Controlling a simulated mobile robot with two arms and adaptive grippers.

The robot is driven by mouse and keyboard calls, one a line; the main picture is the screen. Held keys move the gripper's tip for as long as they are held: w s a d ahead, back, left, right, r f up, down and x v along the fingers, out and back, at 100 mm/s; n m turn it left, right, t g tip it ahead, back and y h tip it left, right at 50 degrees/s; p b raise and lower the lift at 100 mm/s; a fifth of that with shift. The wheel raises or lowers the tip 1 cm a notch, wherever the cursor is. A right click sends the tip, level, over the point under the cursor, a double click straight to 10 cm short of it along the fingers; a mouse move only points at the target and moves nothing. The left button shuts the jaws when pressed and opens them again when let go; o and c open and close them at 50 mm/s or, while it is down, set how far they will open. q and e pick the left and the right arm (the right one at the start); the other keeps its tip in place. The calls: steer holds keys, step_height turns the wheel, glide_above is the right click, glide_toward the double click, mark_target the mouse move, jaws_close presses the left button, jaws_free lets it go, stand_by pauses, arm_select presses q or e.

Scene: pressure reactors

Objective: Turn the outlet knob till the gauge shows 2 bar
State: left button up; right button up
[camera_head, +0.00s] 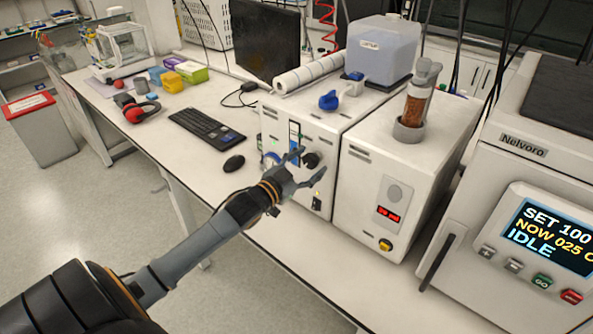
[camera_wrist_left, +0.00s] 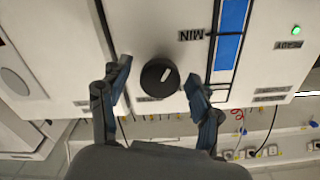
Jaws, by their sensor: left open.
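A round black knob (camera_head: 311,160) with a white pointer line is on the front of the white box-shaped unit (camera_head: 273,124). In the left wrist view the knob (camera_wrist_left: 160,78) lies between the two fingers of my left gripper (camera_wrist_left: 157,74), with gaps on both sides. My left gripper (camera_head: 311,164) is open in front of the panel and holds nothing. My right gripper is out of view.
A blue strip (camera_wrist_left: 231,38) marked MIN and a green light (camera_wrist_left: 296,30) are near the knob. A second white unit (camera_head: 360,190) with a red display stands close on the right. A mouse (camera_head: 234,163) and keyboard (camera_head: 206,130) lie left on the bench.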

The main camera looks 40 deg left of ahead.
arm_select(q)
steer(key=s, duration=1.1)
steer(key=shift+s+a, duration=0.3)
steer(key=shift+a, duration=0.15)
